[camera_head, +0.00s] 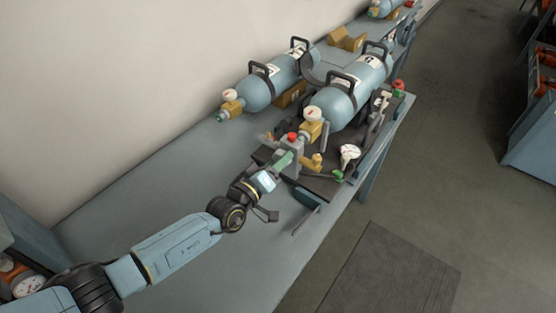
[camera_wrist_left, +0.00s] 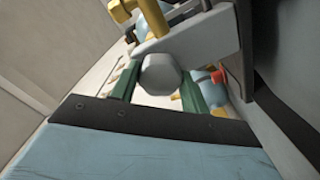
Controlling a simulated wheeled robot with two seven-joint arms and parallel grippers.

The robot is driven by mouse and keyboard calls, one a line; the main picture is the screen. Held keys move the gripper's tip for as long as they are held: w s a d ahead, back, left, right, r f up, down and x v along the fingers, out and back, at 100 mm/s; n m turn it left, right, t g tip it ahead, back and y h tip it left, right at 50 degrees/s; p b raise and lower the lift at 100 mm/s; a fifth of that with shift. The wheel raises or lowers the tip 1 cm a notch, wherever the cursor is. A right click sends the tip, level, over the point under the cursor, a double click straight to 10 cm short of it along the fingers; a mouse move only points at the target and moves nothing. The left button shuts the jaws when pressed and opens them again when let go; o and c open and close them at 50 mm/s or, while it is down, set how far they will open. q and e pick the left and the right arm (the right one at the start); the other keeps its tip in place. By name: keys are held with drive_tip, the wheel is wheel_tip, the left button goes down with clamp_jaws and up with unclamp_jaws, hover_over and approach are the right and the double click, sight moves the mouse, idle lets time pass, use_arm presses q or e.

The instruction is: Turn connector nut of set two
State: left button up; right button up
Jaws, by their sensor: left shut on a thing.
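My left gripper (camera_head: 283,161) reaches in from the lower left, at the near end of a breathing set on a dark board. In the left wrist view, its two green fingers (camera_wrist_left: 158,92) stand on either side of a grey, faceted connector nut (camera_wrist_left: 160,74), shut on it. The nut sits against a pale grey block (camera_wrist_left: 190,42) with a brass fitting (camera_wrist_left: 124,14). In the head view the nut is hidden by the gripper. The set's blue cylinder (camera_head: 337,105) lies behind, with a white gauge and brass valve (camera_head: 311,124). My right gripper is not in view.
A second blue cylinder set (camera_head: 257,92) lies farther back on the grey bench (camera_head: 175,188). A white gauge (camera_head: 349,153) and a brass fitting (camera_head: 317,160) stand close right of the gripper. The bench's near left part is clear.

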use_arm(q)
drive_tip(key=shift+m, duration=0.5)
drive_tip(key=o, duration=1)
drive_tip(key=shift+s+a, duration=0.1)
drive_tip(key=v, duration=1.3)
drive_tip(key=shift+s+p, duration=0.1)
drive_tip(key=shift+p, duration=0.2)
drive_tip(key=shift+a, duration=0.1)
